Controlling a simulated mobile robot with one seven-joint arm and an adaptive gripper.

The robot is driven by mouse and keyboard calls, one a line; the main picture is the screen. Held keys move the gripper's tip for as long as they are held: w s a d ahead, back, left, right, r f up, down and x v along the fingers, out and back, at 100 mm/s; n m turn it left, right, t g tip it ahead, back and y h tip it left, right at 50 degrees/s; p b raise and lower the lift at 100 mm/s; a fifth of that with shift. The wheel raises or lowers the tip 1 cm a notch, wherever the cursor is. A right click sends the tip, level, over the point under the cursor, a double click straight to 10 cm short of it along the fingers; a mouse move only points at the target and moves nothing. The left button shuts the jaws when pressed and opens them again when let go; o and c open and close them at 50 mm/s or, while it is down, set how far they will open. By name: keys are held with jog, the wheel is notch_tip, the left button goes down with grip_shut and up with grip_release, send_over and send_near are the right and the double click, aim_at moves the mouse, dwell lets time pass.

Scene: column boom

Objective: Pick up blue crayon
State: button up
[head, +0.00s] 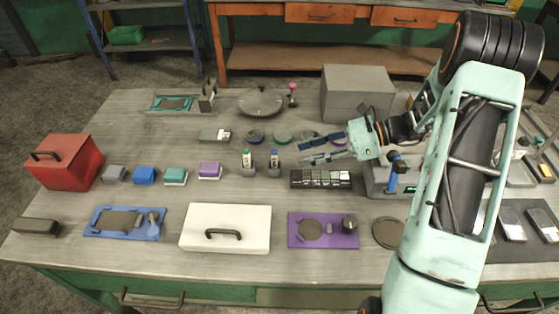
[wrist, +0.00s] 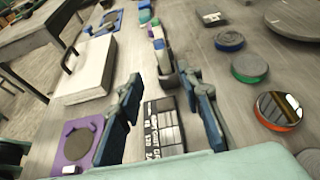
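A white stick with a blue tip, which looks like the blue crayon (head: 274,156), stands upright in a small dark grey holder (head: 275,171) in mid-table. In the wrist view the blue-tipped stick (wrist: 162,58) and its holder (wrist: 168,79) show ahead, between the lines of the two fingers. My gripper (head: 303,151) is open and empty, to the right of the crayon and apart from it. In the wrist view the spread blue fingers of my gripper (wrist: 166,92) show with a gap between them. The crayon's lower end is hidden in the holder.
A similar green-tipped stick (head: 247,158) stands in a holder just left. A black tray with labelled cells (head: 321,187) lies below my gripper. Round discs (head: 283,136) lie behind, a purple block (head: 210,170) left, and a white lidded box (head: 226,219) in front.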

aim_at(274, 160)
jog(key=x, duration=0.4)
jog(key=shift+a+f, duration=0.15)
jog(key=shift+a, duration=0.25)
jog(key=x, duration=0.3)
jog(key=p+x, duration=0.1)
jog(key=x, duration=0.1)
jog(key=shift+w+f, duration=0.1)
jog(key=shift+w, duration=0.25)
jog(key=shift+c, duration=0.3)
grip_shut()
